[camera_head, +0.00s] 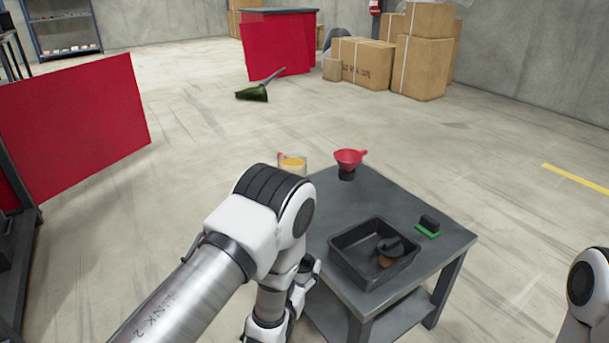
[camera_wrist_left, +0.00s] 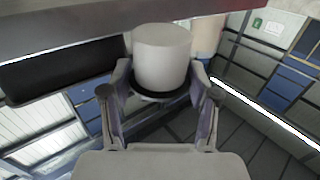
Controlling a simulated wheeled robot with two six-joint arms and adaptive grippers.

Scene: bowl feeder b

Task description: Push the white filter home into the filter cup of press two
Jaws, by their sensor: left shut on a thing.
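In the left wrist view my left gripper (camera_wrist_left: 160,92) is shut on a plain white cylinder, which looks like the white filter (camera_wrist_left: 162,55). A dark ring shows around its lower end, between the fingers; I cannot tell whether it is part of a cup. In the head view my left arm reaches down at the left side of the grey table (camera_head: 345,205); its fingertips and the filter are hidden there. I cannot make out press two or its filter cup for certain. My right gripper is out of view; only part of that arm shows at the right edge.
On the table are a black tray (camera_head: 345,268) with a dark scoop-like thing, a red funnel (camera_head: 349,157) on a dark base, and a black block (camera_head: 430,223) on green. A yellow-filled container (camera_head: 292,165) shows behind my arm. Cardboard boxes (camera_head: 365,62) stand far behind.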

